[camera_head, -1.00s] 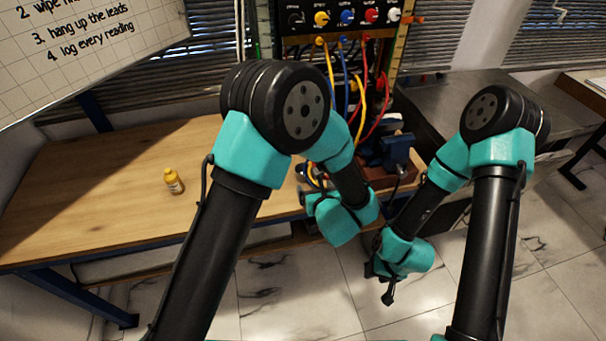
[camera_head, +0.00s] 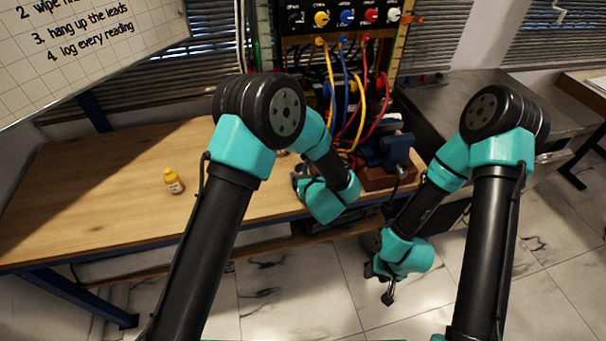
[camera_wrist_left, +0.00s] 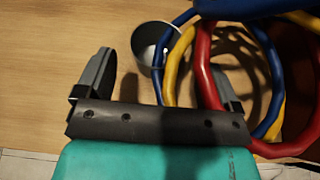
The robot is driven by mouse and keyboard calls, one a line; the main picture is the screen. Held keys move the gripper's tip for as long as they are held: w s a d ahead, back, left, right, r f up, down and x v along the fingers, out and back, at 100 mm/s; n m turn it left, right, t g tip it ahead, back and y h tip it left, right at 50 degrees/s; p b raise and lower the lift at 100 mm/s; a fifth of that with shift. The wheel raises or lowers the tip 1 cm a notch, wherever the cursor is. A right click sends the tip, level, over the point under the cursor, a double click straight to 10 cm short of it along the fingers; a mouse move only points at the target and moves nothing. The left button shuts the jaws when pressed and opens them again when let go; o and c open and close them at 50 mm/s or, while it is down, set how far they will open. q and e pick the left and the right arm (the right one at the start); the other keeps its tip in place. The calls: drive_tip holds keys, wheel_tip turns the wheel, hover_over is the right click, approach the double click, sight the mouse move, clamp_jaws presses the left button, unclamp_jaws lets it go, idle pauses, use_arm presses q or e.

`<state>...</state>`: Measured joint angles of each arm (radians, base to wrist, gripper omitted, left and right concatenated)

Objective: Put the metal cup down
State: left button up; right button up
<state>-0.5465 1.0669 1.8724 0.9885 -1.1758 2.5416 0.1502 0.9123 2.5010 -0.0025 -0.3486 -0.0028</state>
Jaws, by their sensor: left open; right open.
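The metal cup (camera_wrist_left: 150,44) stands on the wooden table in the left wrist view, beyond the fingertips of my left gripper (camera_wrist_left: 165,66). My right gripper (camera_head: 384,282) is open and empty, hanging low over the floor in front of the bench.
A panel with coloured knobs (camera_head: 345,18) and hanging leads rises at the back. A blue vise (camera_head: 392,152) stands at the table's right end.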

sight(301, 165)
use_arm(q)
drive_tip(key=x, duration=0.5)
drive_tip(key=shift+a, duration=0.15)
drive_tip(key=c, duration=1.1)
drive_tip(key=shift+r, duration=0.1)
drive_tip(key=shift+r, duration=0.45)
wheel_tip(301, 165, up, 3)
drive_tip(key=shift+s+f, duration=0.1)
drive_tip(key=s+r, duration=0.1)
drive_tip(key=s, duration=1.5)
drive_tip(key=shift+r, duration=0.15)
